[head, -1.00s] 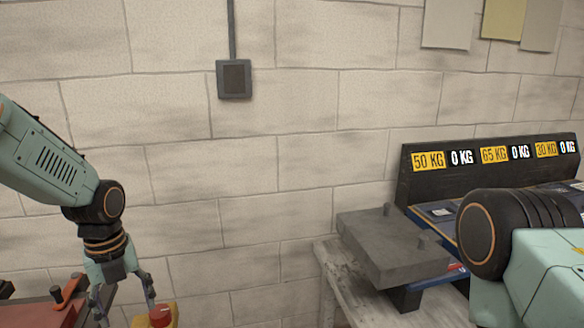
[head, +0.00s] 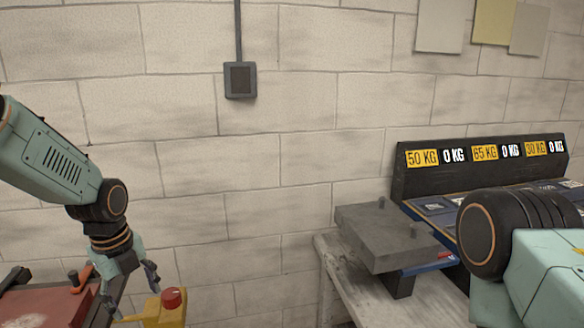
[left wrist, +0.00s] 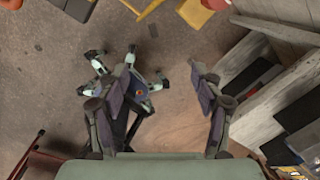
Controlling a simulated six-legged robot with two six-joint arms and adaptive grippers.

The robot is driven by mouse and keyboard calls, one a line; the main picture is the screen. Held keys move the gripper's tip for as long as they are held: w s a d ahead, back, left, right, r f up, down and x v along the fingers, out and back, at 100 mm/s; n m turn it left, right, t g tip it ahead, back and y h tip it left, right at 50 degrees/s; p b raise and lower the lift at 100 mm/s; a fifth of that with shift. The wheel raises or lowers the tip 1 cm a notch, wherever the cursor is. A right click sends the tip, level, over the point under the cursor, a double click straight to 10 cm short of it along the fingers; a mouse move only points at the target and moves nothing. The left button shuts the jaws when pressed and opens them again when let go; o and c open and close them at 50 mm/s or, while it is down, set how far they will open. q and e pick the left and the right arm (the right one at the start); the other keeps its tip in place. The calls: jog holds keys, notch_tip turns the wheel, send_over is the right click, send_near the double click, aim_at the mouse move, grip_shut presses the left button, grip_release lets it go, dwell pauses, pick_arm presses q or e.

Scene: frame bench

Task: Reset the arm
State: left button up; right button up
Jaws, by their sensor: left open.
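My left arm (head: 50,165) comes in from the left in the head view, with its elbow joint high and its forearm pointing down. My left gripper (head: 134,292) hangs at the lower left, open and empty, close to a yellow box with a red button (head: 172,299). In the left wrist view the two fingers (left wrist: 160,68) are spread apart over the floor, with nothing between them but parts of my own legs far below. My right arm (head: 535,270) fills the lower right of the head view; its gripper is out of view.
A grey stone bench (head: 370,295) stands at the right with a grey slab (head: 390,237) that has two pegs. A dark panel behind shows weight signs (head: 484,152). A red bench top (head: 45,308) lies at the lower left. Bare floor (left wrist: 50,70) shows below the left gripper.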

pick_arm(q)
jog(key=s+d+f+n+t+b, duration=0.2)
jog(key=s+d+f+n, duration=0.1)
jog(key=f+n, duration=0.6)
jog(key=s+d+f+n+t+b, duration=0.15)
jog(key=d+f+n, duration=0.25)
jog(key=f+n, duration=0.45)
jog(key=s+f+n+g+b, duration=0.1)
jog(key=s+f+n+b, duration=0.1)
jog(key=s+f, duration=0.3)
jog(key=s+f+n+g+b, duration=0.2)
jog(key=s+f, duration=0.4)
jog(key=s, duration=0.8)
jog(key=s+f+n+g+b, duration=0.1)
jog(key=s+f+n+b, duration=0.2)
jog(key=s, duration=0.7)
notch_tip(320, 180, down, 3)
jog(key=shift+d+r+n+g+b, duration=0.15)
jog(key=shift+d+n+g+b, duration=0.2)
jog(key=shift+d+n+b, duration=0.1)
pick_arm(e)
notch_tip(320, 180, down, 11)
jog(key=shift+w+f, duration=0.15)
jog(key=shift+w, duration=0.1)
pick_arm(q)
jog(key=shift+c, duration=0.3)
pick_arm(e)
jog(key=shift+d, duration=0.1)
jog(key=shift+c, duration=0.3)
